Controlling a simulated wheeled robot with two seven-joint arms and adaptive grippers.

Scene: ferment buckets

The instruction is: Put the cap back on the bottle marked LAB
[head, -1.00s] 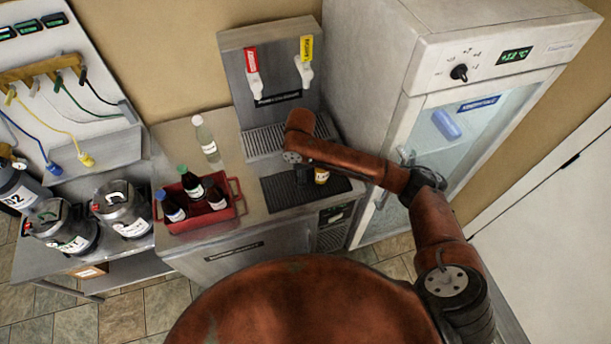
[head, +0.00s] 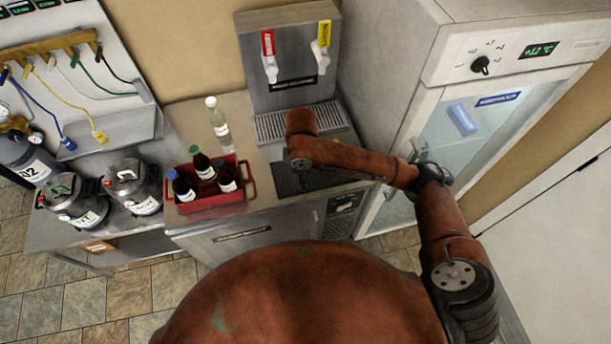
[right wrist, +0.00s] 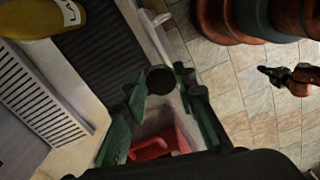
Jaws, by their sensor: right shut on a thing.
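My right gripper (right wrist: 160,82) is shut on a small dark round cap, which shows between its green fingertips in the right wrist view. The bottle marked LAB (right wrist: 40,20) is cut off at the upper left of that view, yellow, with a white label on which only "LA" or so reads. The cap is apart from the bottle. In the head view my right arm hides the gripper, the cap and most or all of the bottle. What looks like my left gripper (right wrist: 270,73) is small at the right of the right wrist view, its jaws unclear.
A red crate (head: 247,180) with several dark bottles stands on the counter, and a clear bottle (head: 219,124) behind it. A tap station (head: 292,62) with a drip grate (head: 268,128) stands behind my right arm. Kegs (head: 133,186) are left, a fridge (head: 440,80) right.

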